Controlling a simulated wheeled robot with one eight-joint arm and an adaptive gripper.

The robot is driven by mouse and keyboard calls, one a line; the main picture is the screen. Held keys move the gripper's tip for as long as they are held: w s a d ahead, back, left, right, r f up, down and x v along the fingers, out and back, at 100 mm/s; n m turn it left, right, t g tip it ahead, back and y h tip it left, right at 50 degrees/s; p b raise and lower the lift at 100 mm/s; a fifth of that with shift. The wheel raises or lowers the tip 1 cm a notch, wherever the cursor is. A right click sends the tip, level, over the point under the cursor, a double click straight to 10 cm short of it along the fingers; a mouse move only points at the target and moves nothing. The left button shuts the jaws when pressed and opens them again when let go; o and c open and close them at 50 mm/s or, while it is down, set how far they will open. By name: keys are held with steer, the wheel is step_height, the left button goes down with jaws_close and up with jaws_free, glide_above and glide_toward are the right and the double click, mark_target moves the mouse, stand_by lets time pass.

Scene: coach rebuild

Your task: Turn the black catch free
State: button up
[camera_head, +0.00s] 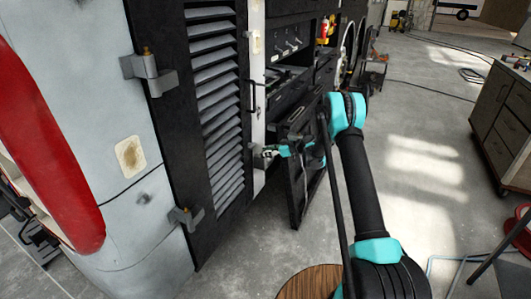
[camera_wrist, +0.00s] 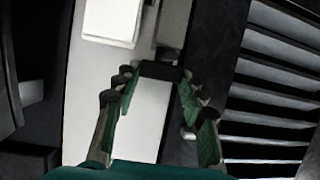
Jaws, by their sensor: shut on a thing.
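My gripper (camera_head: 270,152) reaches the right edge of the black louvred door (camera_head: 176,120) in the head view. In the wrist view its two green fingers (camera_wrist: 160,80) stand on either side of the black catch (camera_wrist: 162,71). The catch shows as a short dark bar between the fingertips, in front of a pale upright strip (camera_wrist: 138,115). The gripper is shut on the catch. In the head view the catch is too small and too covered by the fingers to make out.
The door's slats also show at the right of the wrist view (camera_wrist: 275,85). A dark open panel (camera_head: 297,190) stands close behind my arm. Hinges (camera_head: 148,72) are on the door's left edge. A drawer cabinet (camera_head: 503,120) is far right. The floor between is mostly clear.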

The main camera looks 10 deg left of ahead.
steer(key=shift+m+t, duration=0.4)
steer(key=o, duration=1.2)
steer(key=shift+c, duration=0.2)
steer(key=v, duration=1.2)
steer(key=shift+s+r, duration=0.15)
steer(key=shift+r, duration=0.05)
